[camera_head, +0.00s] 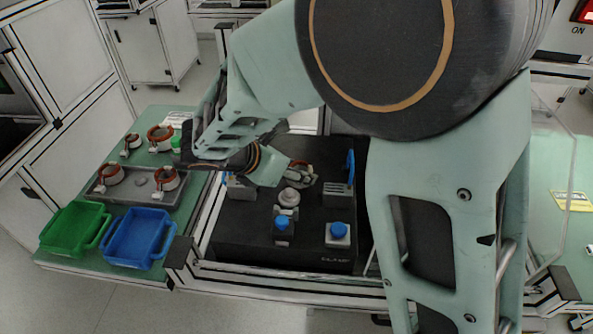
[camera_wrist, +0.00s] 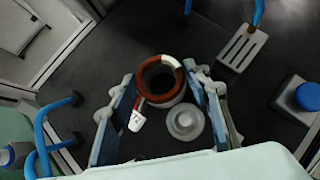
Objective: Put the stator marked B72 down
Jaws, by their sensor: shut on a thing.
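My gripper (camera_wrist: 160,78) is shut on a stator (camera_wrist: 146,72), seen in the wrist view between the two fingers. The stator has a copper-brown ring with a white patch, a dark open centre, and a white connector (camera_wrist: 137,121) hanging on a red lead. Its marking cannot be read. In the head view my gripper (camera_head: 302,177) is over the black test station (camera_head: 245,230), partly hidden by my arm, with the stator's copper edge just visible. A round grey metal piece (camera_wrist: 185,122) stands just beside the stator in the wrist view; whether the stator touches the station is unclear.
Several other stators stand at the left: two in a grey tray (camera_head: 138,196), others behind it, such as one stator (camera_head: 160,138). A green bin (camera_head: 72,228) and a blue bin (camera_head: 140,238) are in front. Blue-capped blocks and a blue handle (camera_head: 351,168) rise from the station.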

